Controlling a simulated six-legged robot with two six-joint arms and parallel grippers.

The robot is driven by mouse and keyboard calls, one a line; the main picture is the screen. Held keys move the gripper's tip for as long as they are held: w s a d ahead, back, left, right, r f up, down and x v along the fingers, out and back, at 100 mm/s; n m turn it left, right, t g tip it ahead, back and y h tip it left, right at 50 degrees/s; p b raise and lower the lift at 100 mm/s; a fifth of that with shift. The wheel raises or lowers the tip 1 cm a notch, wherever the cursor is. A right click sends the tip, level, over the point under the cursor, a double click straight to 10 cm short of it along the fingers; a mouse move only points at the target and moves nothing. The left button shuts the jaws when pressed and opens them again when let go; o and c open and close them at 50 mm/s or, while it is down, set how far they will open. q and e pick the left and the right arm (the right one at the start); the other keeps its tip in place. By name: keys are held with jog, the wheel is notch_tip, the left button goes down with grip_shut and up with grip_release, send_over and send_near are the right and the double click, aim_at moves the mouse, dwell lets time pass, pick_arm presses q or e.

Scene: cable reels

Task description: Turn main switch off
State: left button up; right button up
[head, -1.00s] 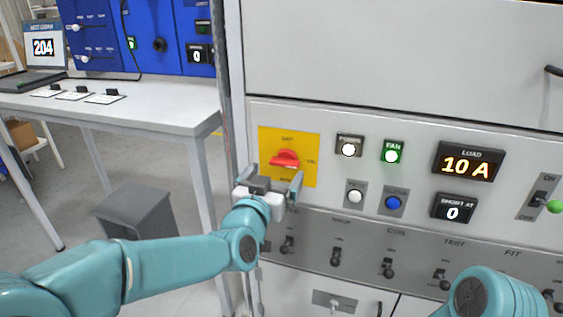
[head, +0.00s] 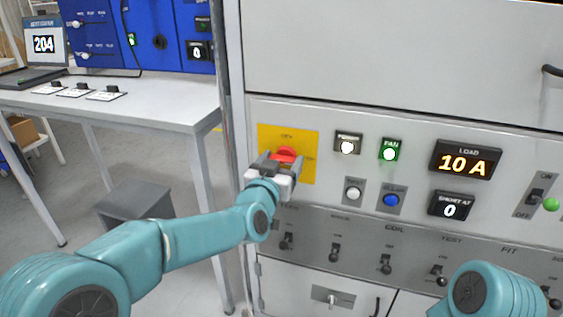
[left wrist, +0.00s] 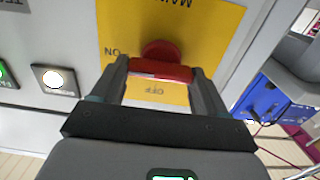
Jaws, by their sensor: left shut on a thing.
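The main switch is a red rotary handle (head: 287,154) on a yellow plate (head: 305,143) at the left of the grey panel. My left gripper (head: 280,162) is at the switch, its two fingers shut on the red handle. In the left wrist view the red handle (left wrist: 161,69) lies across between the fingertips (left wrist: 160,72), with its round hub behind. The yellow plate (left wrist: 205,35) there shows ON to the left and OFF on the gripper side, upside down. The handle bar points sideways. My right arm shows at the lower right of the head view; its gripper is out of view.
To the right are a lit white button (head: 347,146), a lit green FAN button (head: 389,154), a blue button (head: 391,200) and a LOAD display reading 10 A (head: 465,160). A row of toggle switches (head: 335,252) runs below. A white table (head: 150,110) stands left.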

pick_arm(q)
jog(key=shift+n+b, duration=0.7)
jog(key=shift+b, duration=0.3)
jog(key=n+b, duration=0.3)
jog(key=shift+a+f, duration=0.1)
jog(key=n+b, duration=0.2)
jog(key=n, duration=0.1)
jog(key=shift+b, duration=0.4)
jog(key=shift+w+a+n+b, duration=0.1)
jog(key=shift+n+b, duration=1.25)
jog(key=shift+n, duration=1.25)
jog(key=shift+a+n+b, duration=0.1)
jog(key=shift+n+b, duration=1.25)
jog(key=shift+n, duration=1.25)
